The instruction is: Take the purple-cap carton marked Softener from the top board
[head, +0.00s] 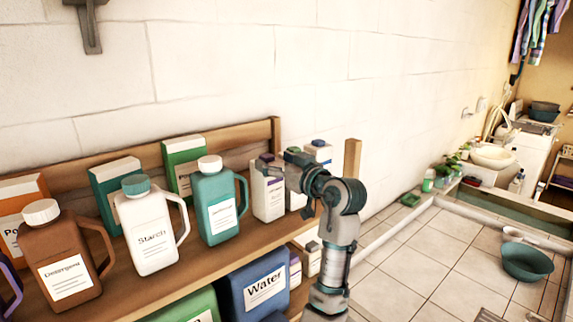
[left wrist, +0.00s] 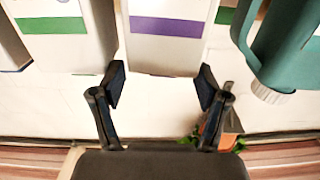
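The purple-cap carton (head: 268,198) is white and stands upright on the top board (head: 235,248), right of the teal jug. Its label is too small to read. In the left wrist view a white carton with a purple stripe (left wrist: 166,28) is at top centre. My left gripper (head: 272,168) is at the upper part of the carton, partly covering its top. In the left wrist view my left gripper (left wrist: 160,88) is open, its fingers apart with nothing clamped between them; contact with the carton cannot be told. My right gripper is not in view.
A teal jug (head: 217,205) stands close left of the carton. A green-capped carton (head: 293,156) and a blue-capped carton (head: 319,151) stand to its right, partly behind my arm. A Starch jug (head: 150,232) and a brown jug (head: 62,262) are further left.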

